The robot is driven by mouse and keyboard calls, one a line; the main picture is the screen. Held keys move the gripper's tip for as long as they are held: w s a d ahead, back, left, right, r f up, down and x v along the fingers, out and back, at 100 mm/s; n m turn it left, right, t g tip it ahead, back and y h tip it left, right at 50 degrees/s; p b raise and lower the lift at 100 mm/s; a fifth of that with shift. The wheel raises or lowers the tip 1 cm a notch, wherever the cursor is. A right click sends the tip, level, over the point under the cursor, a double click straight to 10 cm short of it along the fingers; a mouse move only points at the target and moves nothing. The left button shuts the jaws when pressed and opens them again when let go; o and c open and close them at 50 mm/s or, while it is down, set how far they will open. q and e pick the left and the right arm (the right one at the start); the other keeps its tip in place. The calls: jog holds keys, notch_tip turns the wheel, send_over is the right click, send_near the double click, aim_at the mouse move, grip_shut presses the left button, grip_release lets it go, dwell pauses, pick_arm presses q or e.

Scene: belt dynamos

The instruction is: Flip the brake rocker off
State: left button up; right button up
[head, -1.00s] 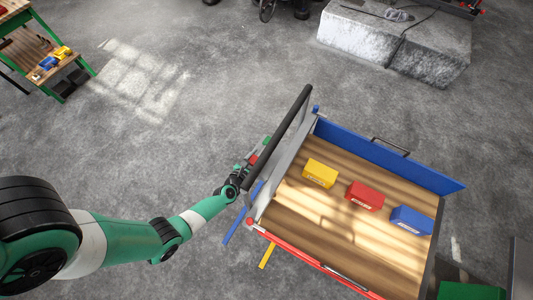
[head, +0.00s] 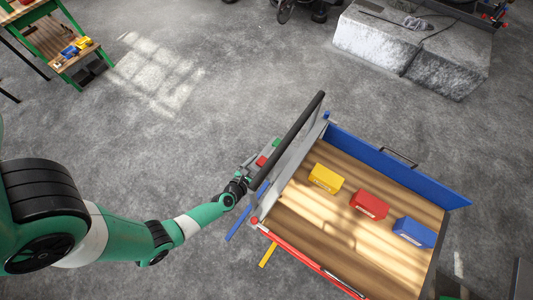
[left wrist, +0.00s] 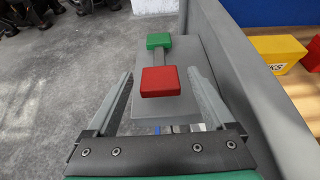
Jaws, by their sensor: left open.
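The brake rocker has a red pad (head: 261,161) and a green pad (head: 276,143) joined by a grey bar. It sits on a grey box on the outer side of the cart's handle end. In the left wrist view the red pad (left wrist: 160,81) is nearer and the green pad (left wrist: 159,41) is farther. I cannot tell which pad is pressed down. My left gripper (left wrist: 160,76) is open and empty, its fingers spread to either side of the red pad in that view. In the head view the left gripper (head: 247,172) is beside the red end. My right gripper is not in view.
The cart's black handle bar (head: 290,137) rises close to the rocker. Its wooden bed (head: 310,213) carries yellow (head: 326,178), red (head: 369,204) and blue (head: 413,232) boxes. A stone block (head: 410,50) stands at the back. The floor left of the cart is clear.

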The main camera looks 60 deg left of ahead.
pick_arm(q)
jog(key=p+v, duration=0.1)
jog(key=v, duration=0.6)
jog(key=shift+p, duration=0.4)
